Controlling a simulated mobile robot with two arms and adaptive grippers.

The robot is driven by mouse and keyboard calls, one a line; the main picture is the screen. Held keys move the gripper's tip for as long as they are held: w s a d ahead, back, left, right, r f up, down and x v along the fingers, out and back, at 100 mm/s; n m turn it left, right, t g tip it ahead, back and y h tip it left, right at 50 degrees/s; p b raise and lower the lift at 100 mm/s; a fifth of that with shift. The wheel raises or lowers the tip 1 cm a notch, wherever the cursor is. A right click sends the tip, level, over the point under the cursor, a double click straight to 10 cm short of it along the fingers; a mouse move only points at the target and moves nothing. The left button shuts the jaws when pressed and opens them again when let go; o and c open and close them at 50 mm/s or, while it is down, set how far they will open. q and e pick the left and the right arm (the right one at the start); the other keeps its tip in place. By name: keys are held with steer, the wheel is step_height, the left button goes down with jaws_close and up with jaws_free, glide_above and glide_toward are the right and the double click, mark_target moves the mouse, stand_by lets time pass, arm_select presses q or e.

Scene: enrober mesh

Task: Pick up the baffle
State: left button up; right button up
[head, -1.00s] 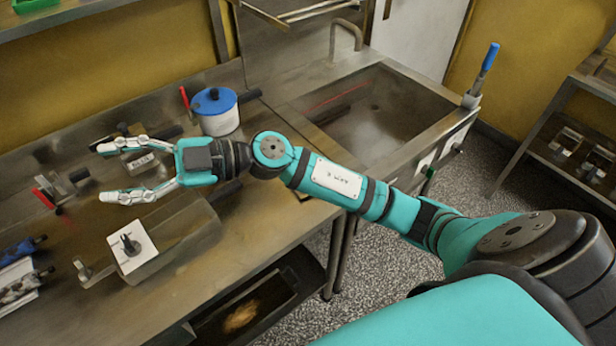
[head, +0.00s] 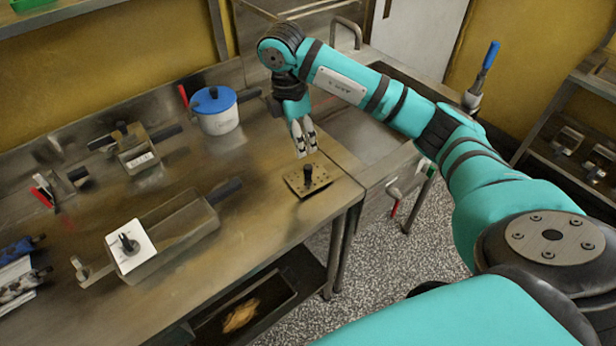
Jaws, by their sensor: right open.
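A small perforated metal plate with an upright black knob (head: 308,177), which looks like the baffle, lies flat on the bench near its right front corner. My right gripper (head: 305,152) points down just above and behind the knob. Its fingers are open, fairly close together, and hold nothing. They look apart from the knob, though the exact gap is hard to tell. A white square plate with a black knob (head: 130,246) sits on a long metal tray (head: 180,238) at the front left. My left gripper is out of view.
A white pot with a blue lid (head: 215,110) stands at the back of the metal bench (head: 255,245). A small metal box (head: 138,155) and red-handled tool (head: 43,192) are at the left. A sink (head: 350,128) lies behind my right arm.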

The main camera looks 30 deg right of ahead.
mark_target(308, 167)
steer(key=f, duration=0.2)
steer(key=f+p, duration=0.1)
steer(key=f, duration=0.3)
steer(key=shift+s+d+f, duration=0.1)
steer(key=shift+d+f, duration=0.05)
steer(key=shift+d, duration=0.25)
steer(key=f+p, duration=0.1)
steer(key=d+f, duration=0.1)
steer(key=f, duration=0.1)
steer(key=f+p, duration=0.1)
steer(key=shift+d+f+p, duration=0.3)
steer(key=shift+p, duration=0.05)
steer(key=shift+f, duration=0.3)
jaws_close()
